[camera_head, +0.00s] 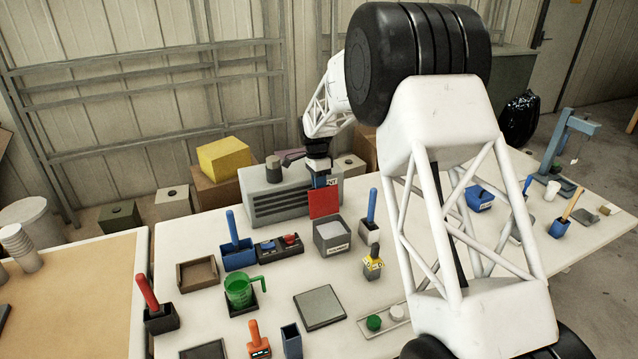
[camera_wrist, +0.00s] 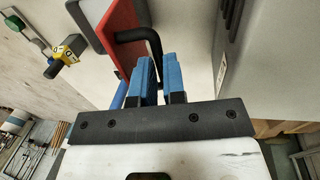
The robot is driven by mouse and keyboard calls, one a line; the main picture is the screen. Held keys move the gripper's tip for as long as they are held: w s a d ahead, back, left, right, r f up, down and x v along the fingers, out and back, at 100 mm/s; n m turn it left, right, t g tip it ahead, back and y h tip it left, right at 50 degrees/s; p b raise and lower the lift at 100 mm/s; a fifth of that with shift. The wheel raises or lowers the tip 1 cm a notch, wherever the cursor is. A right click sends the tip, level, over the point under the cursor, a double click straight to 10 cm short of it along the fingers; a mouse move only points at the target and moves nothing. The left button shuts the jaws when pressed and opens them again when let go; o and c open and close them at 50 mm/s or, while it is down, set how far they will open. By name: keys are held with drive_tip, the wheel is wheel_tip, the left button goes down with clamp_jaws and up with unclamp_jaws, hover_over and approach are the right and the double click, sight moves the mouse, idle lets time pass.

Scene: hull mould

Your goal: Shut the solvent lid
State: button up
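The solvent box (camera_head: 332,240) is a pale grey open-topped box with a white label, too small to read, on the table. Its red lid (camera_head: 324,204) stands upright at the box's back edge, so the box is open. In the wrist view the red lid (camera_wrist: 122,38) carries a black bent handle (camera_wrist: 150,38). My gripper (camera_head: 320,181) is behind the lid in the head view. In the wrist view its blue fingers (camera_wrist: 160,80) are close together on either side of the handle bar, which fills the narrow gap between them. Their contact faces are hidden.
A grey louvred unit (camera_head: 285,198) stands close behind the lid. Left of the box are a tray with blue and red items (camera_head: 280,246) and a blue holder (camera_head: 238,254). A yellow-topped tool (camera_head: 373,262) stands front right. My arm hides part of the table's right.

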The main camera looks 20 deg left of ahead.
clamp_jaws()
